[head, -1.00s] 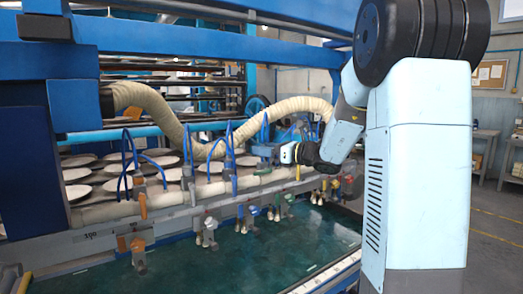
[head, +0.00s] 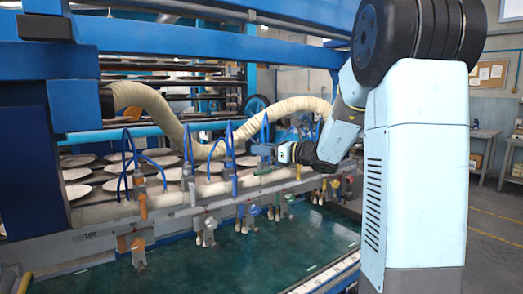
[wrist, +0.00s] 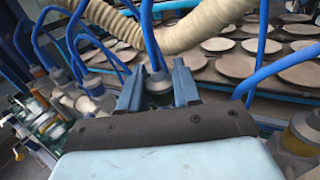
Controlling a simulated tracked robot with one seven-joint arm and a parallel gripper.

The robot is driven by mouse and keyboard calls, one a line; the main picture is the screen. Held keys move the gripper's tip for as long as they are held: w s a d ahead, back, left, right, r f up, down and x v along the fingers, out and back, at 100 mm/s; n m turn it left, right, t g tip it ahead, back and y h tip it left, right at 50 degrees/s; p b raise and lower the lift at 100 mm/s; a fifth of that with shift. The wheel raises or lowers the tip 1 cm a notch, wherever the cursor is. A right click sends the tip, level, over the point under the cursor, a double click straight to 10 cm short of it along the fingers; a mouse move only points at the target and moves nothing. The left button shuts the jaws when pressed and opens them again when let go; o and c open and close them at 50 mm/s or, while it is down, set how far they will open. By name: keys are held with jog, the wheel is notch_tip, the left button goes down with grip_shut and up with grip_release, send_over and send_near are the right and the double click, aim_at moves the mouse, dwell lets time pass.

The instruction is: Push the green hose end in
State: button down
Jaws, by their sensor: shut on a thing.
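My gripper (wrist: 157,88) is closed around the green hose end (wrist: 159,86), which shows as a dark green collar between the two fingers in the wrist view. A blue hose (wrist: 148,35) rises from it. In the head view my gripper (head: 264,151) is over the manifold rail (head: 180,214), near its right part. The hose end is too small there to make out. How deep it sits in its socket is hidden by the fingers.
Other blue hoses (head: 126,155) loop close by along the rail. A thick cream hose (head: 185,135) runs behind, in front of racks of white plates (wrist: 238,66). Several coloured valves hang below the rail.

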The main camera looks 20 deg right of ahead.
jog(key=shift+f, duration=1.25)
jog(key=c, duration=0.9)
grip_release()
jog(key=shift+o, duration=0.2)
jog(key=v, duration=1.3)
jog(key=shift+s+d, duration=0.25)
jog(key=shift+s, duration=0.05)
